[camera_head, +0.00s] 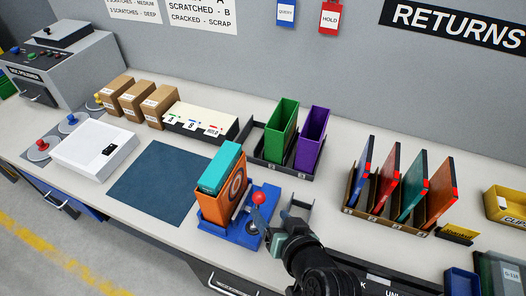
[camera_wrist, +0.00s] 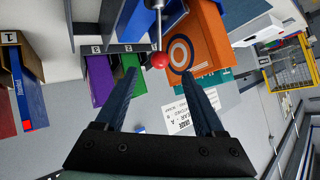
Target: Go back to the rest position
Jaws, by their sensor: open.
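My gripper (camera_head: 283,221) is open and empty at the front of the counter, just right of the blue fixture. In the wrist view my gripper (camera_wrist: 162,72) has its two dark fingers spread apart, with nothing between them. A red ball knob (camera_head: 259,198) on a lever stands on the blue fixture (camera_head: 236,232) beside my gripper. The knob (camera_wrist: 159,61) appears beyond the fingertips in the wrist view; the gap to it is hard to judge. An orange box (camera_head: 213,205) with a ring mark and a teal box (camera_head: 221,168) stand in the fixture.
Green (camera_head: 284,130) and purple (camera_head: 312,138) bins stand behind the fixture. A rack of coloured cases (camera_head: 404,185) stands to the right. A dark blue mat (camera_head: 155,181) lies clear at left, beside a white scale (camera_head: 93,155). Brown cartons (camera_head: 136,101) line the back.

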